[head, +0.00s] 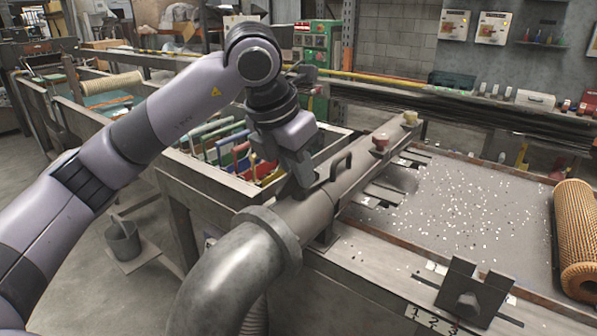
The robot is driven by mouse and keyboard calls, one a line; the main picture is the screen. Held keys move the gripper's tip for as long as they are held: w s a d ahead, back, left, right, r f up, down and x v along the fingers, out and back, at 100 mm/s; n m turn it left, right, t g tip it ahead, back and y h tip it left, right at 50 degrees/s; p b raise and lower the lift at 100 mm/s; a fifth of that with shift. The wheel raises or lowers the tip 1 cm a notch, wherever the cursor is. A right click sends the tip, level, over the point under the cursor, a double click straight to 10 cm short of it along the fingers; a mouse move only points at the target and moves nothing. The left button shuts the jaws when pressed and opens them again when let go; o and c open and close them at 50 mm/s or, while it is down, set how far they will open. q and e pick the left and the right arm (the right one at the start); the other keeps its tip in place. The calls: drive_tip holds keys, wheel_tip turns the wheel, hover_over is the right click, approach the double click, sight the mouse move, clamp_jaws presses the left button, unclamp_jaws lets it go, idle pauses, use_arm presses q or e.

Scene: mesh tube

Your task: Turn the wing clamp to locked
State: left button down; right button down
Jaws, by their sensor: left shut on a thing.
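My left gripper (301,187) reaches down from above onto the top of the thick grey pipe (325,201), just behind its round flange (268,232). It is shut on a small part there, which looks to be the wing clamp; the fingers hide most of it, so I cannot tell its turn angle. A dark curved handle (342,166) stands on the pipe to the right of the fingers, apart from them. My right gripper is not in view.
A crate (205,180) of coloured tools lies behind the left arm. A speckled bench top (470,200) spreads to the right, with a mesh roll (576,238) at its edge. A notched dark block (473,291) stands at the front.

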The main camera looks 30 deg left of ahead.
use_arm(q)
drive_tip(key=shift+n+y, duration=0.3)
drive_tip(key=shift+n, duration=0.5)
drive_tip(key=c, duration=1.2)
unclamp_jaws()
drive_tip(key=shift+c, duration=0.2)
drive_tip(key=v, duration=0.7)
drive_tip(key=shift+s+d, duration=0.1)
drive_tip(key=shift+s, duration=0.1)
